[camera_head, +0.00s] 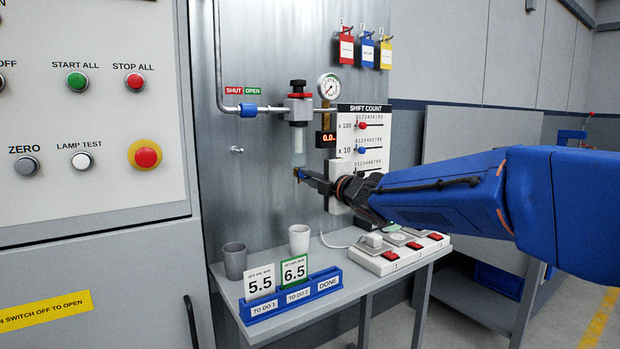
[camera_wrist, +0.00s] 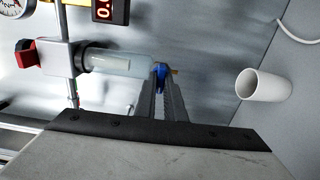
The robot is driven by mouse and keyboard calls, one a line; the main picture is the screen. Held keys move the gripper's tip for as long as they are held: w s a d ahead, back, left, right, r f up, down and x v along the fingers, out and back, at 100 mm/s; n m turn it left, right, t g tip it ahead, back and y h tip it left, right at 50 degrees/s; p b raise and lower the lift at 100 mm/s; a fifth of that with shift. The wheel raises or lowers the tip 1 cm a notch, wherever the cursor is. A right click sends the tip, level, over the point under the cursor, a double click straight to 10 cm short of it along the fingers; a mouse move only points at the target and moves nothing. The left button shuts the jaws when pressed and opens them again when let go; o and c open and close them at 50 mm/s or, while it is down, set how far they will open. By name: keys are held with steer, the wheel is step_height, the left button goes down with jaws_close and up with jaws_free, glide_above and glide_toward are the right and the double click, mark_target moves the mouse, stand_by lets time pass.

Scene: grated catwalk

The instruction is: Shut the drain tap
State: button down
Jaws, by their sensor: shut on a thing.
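The drain tap is a small blue handle with a brassy stub at the lower end of a clear bowl (camera_head: 298,147). In the wrist view the drain tap (camera_wrist: 161,77) shows between my fingertips. My gripper (camera_wrist: 163,90) is shut on it. In the head view my gripper (camera_head: 308,177) reaches in from the right, just below the bowl, and its fingers mostly hide the tap. In the wrist view the clear bowl (camera_wrist: 118,64) lies sideways, left of the fingertips. I cannot tell which way the tap handle is turned.
A shelf below holds a white cup (camera_head: 299,239), a grey cup (camera_head: 234,260), a blue card rack (camera_head: 292,306) and a switch strip (camera_head: 390,258). The shift count board (camera_head: 362,140) stands close right of the bowl. A gauge (camera_head: 329,86) sits above.

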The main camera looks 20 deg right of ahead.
steer(key=shift+f, duration=0.1)
steer(key=c, duration=1.8)
jaws_free()
steer(key=shift+c, duration=0.2)
steer(key=shift+s, duration=0.15)
steer(key=v, duration=1.7)
steer(key=shift+s, duration=0.1)
